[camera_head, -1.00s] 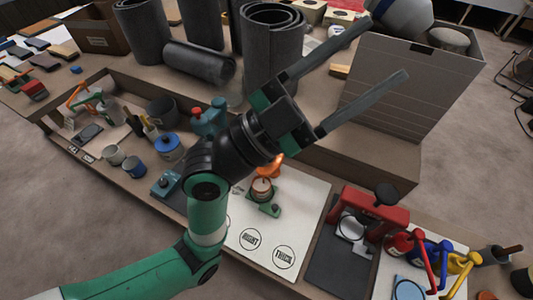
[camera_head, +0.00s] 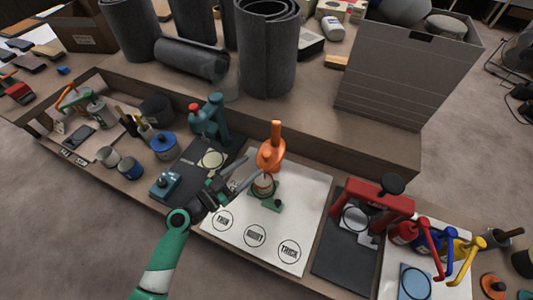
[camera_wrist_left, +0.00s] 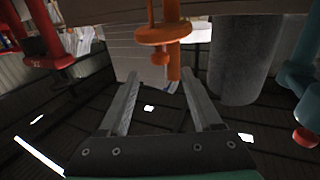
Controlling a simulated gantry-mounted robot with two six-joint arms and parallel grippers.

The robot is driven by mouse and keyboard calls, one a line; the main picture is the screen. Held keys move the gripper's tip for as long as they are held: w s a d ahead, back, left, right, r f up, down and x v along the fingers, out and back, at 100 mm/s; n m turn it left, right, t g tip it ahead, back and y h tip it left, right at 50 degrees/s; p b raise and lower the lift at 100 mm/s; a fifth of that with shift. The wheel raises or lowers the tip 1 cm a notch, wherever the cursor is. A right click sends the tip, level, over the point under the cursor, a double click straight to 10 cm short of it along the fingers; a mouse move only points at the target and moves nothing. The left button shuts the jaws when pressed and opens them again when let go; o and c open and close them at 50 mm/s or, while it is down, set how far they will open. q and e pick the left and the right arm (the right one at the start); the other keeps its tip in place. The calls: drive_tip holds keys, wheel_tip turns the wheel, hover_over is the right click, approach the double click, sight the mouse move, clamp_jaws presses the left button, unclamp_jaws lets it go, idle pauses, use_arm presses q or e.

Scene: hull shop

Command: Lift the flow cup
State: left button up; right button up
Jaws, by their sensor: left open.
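The flow cup appears to be the orange piece (camera_head: 270,156) with a flange and an upright post, at the middle of the head view. Below it a small pale and red pot (camera_head: 263,185) stands on a green base (camera_head: 278,204) on a white mat (camera_head: 310,210). My left gripper (camera_head: 252,166) is open and empty, its fingers pointing at the orange piece from the left. In the upside-down left wrist view the orange piece (camera_wrist_left: 163,35) shows ahead, beyond the open fingertips (camera_wrist_left: 160,76). Contact cannot be told. My right gripper is not in view.
The mat has three labelled circles in front of the green base. A teal press (camera_head: 212,120) stands to the left and a red press (camera_head: 375,198) to the right. Behind are a raised ledge, a dark roll (camera_head: 268,55) and a grey bin (camera_head: 400,85).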

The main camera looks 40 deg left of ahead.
sight(263, 156)
use_arm(q)
drive_tip(key=w, duration=0.7)
drive_tip(key=shift+w+d, duration=0.1)
drive_tip(key=shift+w, duration=0.3)
clamp_jaws()
idle(0.8)
